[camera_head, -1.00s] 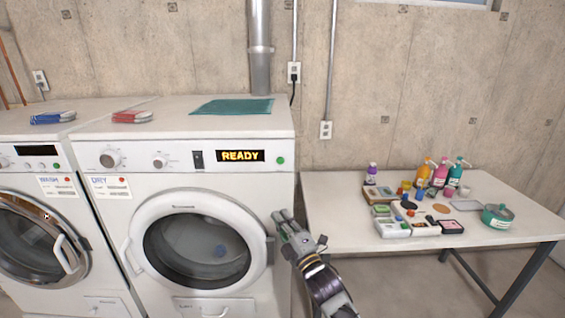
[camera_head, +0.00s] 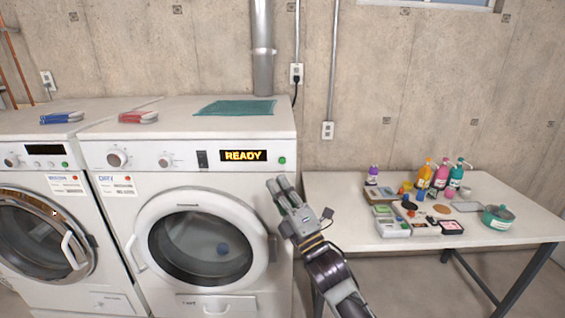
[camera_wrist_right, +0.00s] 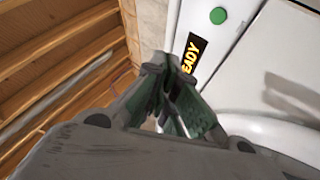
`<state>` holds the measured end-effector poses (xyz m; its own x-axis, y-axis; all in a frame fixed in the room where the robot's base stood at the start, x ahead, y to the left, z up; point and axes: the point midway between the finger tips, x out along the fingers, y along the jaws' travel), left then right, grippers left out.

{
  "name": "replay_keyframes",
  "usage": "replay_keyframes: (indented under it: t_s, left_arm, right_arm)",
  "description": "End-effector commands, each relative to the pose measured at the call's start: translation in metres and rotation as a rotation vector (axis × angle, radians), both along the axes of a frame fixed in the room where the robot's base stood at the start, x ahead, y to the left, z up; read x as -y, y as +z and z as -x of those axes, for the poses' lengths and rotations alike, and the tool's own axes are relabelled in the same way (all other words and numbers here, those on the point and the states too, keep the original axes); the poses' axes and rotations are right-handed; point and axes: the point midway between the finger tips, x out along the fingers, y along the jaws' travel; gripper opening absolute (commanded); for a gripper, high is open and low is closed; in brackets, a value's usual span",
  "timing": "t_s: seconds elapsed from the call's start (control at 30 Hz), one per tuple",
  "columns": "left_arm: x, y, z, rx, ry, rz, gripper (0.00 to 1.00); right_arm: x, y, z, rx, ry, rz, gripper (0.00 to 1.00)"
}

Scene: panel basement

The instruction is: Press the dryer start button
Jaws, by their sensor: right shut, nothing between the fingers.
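The dryer (camera_head: 185,150) is the right-hand white machine, marked DRY, with its round door closed and a blue item behind the glass. Its display (camera_head: 243,156) reads READY. The green start button (camera_head: 282,160) is at the right end of the panel; it also shows in the right wrist view (camera_wrist_right: 218,15), above the fingertips. My right gripper (camera_head: 278,184) is shut and empty, just below the button in the head view and apart from it. Its fingers (camera_wrist_right: 178,62) point toward the panel in the wrist view. My left gripper is not in view.
A washer (camera_head: 40,165) stands to the left of the dryer. A white table (camera_head: 340,215) to the right holds bottles (camera_head: 440,175), small boxes and a green pot (camera_head: 497,217). A teal cloth (camera_head: 235,107) and a red-and-white item (camera_head: 138,117) lie on the dryer.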

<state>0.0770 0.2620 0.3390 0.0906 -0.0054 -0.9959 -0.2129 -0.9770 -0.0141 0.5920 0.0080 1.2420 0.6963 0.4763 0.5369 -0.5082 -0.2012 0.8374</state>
Motion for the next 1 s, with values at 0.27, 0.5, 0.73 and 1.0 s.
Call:
replay_keyframes:
  t_s: [0.27, 0.5, 0.73, 1.0]
  left_arm:
    - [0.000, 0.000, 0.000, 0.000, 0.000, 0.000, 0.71]
    - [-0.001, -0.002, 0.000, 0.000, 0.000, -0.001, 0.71]
    - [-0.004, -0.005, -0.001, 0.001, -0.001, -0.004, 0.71]
    - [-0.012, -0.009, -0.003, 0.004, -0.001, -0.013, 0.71]
  right_arm:
    - [0.000, 0.000, -0.002, -0.001, 0.000, 0.000, 0.00]
    - [0.000, -0.001, -0.014, 0.000, 0.000, 0.000, 0.00]
    - [0.000, 0.000, -0.033, 0.000, 0.000, 0.000, 0.00]
    - [0.000, 0.000, -0.058, 0.000, 0.000, 0.000, 0.00]
